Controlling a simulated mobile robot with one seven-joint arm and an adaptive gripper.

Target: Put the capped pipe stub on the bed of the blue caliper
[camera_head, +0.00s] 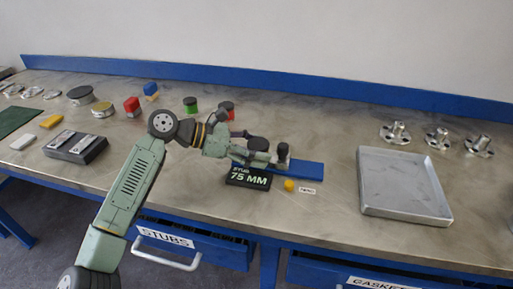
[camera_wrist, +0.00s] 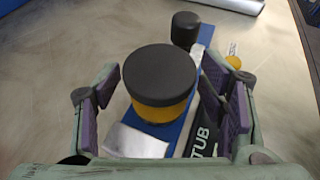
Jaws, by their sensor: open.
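The capped pipe stub (camera_wrist: 160,85) has a yellow body and a wide black cap. In the wrist view it stands upright over the blue caliper (camera_wrist: 265,5), with bright metal parts close beside it. Its underside is hidden, so I cannot tell its exact seating. My gripper (camera_wrist: 163,100) is open, with one finger on each side of the stub and visible gaps to both. In the head view my gripper (camera_head: 255,156) is at the caliper's left part, the stub's black cap (camera_head: 257,144) shows there, and the blue bed (camera_head: 305,168) runs right.
A black sign reading 75 MM (camera_head: 248,178) stands in front of the caliper, with a yellow ball (camera_head: 289,185) nearby. A metal tray (camera_head: 403,190) lies right. Green (camera_head: 190,105) and red (camera_head: 227,106) capped pieces stand behind my arm. Several flanged parts line the back right.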

